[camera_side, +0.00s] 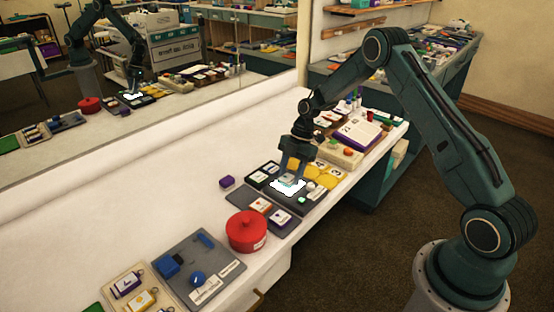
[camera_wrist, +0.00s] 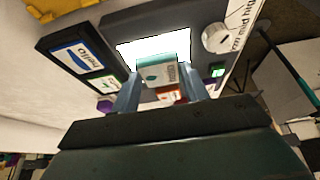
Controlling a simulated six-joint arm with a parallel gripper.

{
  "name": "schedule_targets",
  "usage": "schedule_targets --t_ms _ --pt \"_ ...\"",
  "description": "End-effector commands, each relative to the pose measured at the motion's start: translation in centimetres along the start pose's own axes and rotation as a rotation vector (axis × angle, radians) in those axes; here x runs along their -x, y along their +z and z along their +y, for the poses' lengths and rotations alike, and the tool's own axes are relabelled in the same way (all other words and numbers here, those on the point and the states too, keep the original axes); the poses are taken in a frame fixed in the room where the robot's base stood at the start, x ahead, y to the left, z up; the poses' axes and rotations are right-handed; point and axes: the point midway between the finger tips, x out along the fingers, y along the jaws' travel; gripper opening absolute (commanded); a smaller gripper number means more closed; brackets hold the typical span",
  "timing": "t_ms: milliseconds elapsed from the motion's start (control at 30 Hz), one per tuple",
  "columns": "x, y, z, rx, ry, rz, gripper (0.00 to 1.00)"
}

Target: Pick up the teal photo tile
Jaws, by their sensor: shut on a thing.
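The teal photo tile (camera_wrist: 157,73) is a small pale block with a teal picture on its face and lettering on its side. My gripper (camera_wrist: 160,88) is shut on it, one finger on each side. In the camera_side view my gripper (camera_side: 291,172) points down at the grey panel, with the tile (camera_side: 287,179) small between the fingertips. The tile is in front of the lit white screen (camera_wrist: 150,48) and covers part of its edge. I cannot tell whether the tile touches the panel.
The grey panel also has a white knob (camera_wrist: 215,37) and a green button (camera_wrist: 217,71). Beside it is a black tray (camera_wrist: 50,45) with a "hello" tile (camera_wrist: 75,58). A red round tin (camera_side: 246,231) stands nearby. The white table is bare toward the mirror.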

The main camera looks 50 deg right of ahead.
Motion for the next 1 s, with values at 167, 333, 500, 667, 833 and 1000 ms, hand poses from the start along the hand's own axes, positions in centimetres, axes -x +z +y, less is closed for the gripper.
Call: schedule_targets --t_ms 167,333,500,667,833,1000 --pt "1.7 -0.7 0.1 0.002 0.003 -0.001 0.19" --pt "4.3 -1.7 0.1 0.001 0.004 -0.001 0.19" --pt "7.6 -3.1 0.0 0.003 0.004 -0.001 0.19" --pt "11.0 -4.5 0.1 0.002 0.005 -0.001 0.19" --pt "14.2 -5.8 0.1 0.002 0.004 0.000 0.19" --pt "16.4 -6.7 0.1 0.002 0.001 0.000 0.19"
